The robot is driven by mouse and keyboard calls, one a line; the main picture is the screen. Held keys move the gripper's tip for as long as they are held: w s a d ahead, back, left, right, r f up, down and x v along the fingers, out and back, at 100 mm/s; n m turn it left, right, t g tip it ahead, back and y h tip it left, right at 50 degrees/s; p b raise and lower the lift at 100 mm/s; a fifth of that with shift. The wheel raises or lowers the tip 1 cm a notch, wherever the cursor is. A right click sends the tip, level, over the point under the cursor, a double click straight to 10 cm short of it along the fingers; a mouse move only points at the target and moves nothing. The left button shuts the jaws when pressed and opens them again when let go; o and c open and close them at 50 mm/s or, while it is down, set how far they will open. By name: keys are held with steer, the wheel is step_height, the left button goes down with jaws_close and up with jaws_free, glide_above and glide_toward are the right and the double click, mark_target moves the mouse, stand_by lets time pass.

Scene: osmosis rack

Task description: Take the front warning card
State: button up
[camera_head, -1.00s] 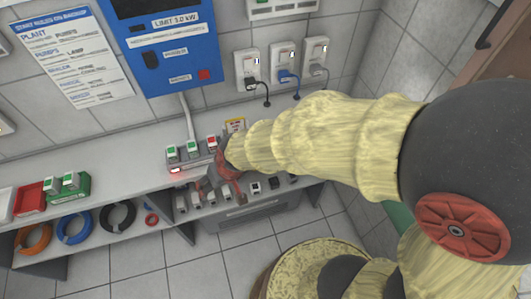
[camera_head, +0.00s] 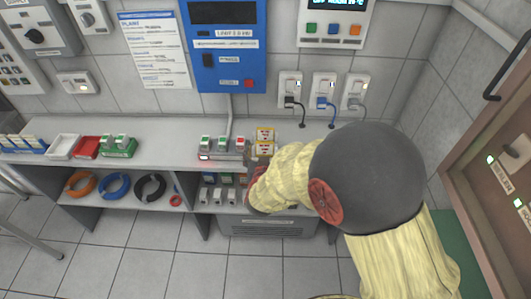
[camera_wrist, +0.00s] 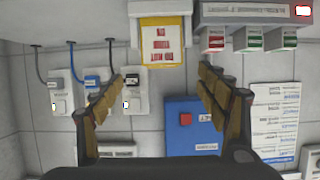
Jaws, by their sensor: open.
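Two yellow-edged warning cards with red print stand one behind the other at the right end of the shelf in the head view; the nearer is the front warning card (camera_head: 265,149), the other the rear card (camera_head: 265,134). In the wrist view, which is upside down, one warning card (camera_wrist: 161,45) shows face-on at the top. It hides whatever is behind it. My gripper (camera_wrist: 163,78) is open and empty, its fingers spread to either side of the card's line, apart from it. In the head view my forearm hides most of the gripper, just in front of the cards.
A grey power strip (camera_head: 222,154) with green and red switches stands close left of the cards. Wall sockets (camera_head: 324,90) with plugged cables are behind. A blue panel (camera_head: 228,50) hangs above.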

mark_target(265, 143)
steer(key=x, duration=0.2)
steer(key=b+x, duration=0.1)
steer(key=x, duration=0.1)
steer(key=shift+w+a+f+b, duration=0.15)
steer(key=shift+w+f+b, duration=0.05)
steer(key=shift+f+b, duration=0.15)
steer(key=shift+w, duration=0.45)
steer(key=c, duration=0.3)
steer(key=c, duration=0.8)
steer(key=shift+c, duration=0.5)
